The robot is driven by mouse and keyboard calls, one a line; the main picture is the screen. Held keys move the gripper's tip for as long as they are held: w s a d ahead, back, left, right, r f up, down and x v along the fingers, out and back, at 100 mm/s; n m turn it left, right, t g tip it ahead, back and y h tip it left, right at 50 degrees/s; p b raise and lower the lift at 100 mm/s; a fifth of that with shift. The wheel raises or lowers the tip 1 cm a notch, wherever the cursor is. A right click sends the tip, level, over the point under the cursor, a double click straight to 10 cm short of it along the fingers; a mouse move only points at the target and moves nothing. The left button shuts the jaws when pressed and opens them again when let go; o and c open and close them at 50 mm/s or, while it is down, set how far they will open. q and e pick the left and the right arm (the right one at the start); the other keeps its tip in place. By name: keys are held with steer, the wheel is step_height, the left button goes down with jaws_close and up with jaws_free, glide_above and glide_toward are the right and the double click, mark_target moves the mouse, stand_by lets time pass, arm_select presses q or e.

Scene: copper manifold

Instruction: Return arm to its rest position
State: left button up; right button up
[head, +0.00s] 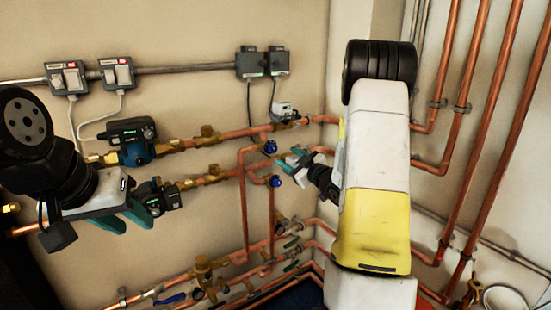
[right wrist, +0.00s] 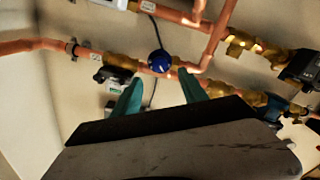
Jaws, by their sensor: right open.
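My right arm (head: 372,165), white and yellow, reaches up from the bottom right in the head view. Its gripper (head: 296,158) is in front of the copper pipes, near two blue valve knobs (head: 270,147). In the right wrist view the teal fingers of the right gripper (right wrist: 160,92) are spread with nothing between them. A blue knob (right wrist: 160,61) shows beyond the fingertips; I cannot tell how far off it is.
Copper pipes with brass valves (head: 205,268) cover the lower wall. Two pumps (head: 130,140) sit on the left pipes. Switch boxes (head: 263,63) are mounted above. Vertical copper pipes (head: 485,130) run close to the right of my right arm.

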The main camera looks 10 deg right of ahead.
steer(key=shift+r, duration=0.1)
steer(key=s+r+m+g+h, duration=0.3)
steer(key=s+r+m+h, duration=0.3)
steer(key=s+r, duration=0.25)
steer(key=s+a+m+g+y, duration=0.1)
steer(key=s+a+g, duration=0.3)
steer(key=s, duration=0.9)
steer(key=s+a+m+g+y, duration=0.1)
steer(key=s+a, duration=0.5)
steer(key=s, duration=0.8)
steer(key=m+g, duration=0.1)
steer(key=g, duration=0.1)
steer(key=shift+s+a+f+g, duration=0.3)
steer(key=shift+a+g, duration=0.05)
steer(key=shift+g, duration=0.05)
steer(key=shift+d, duration=0.15)
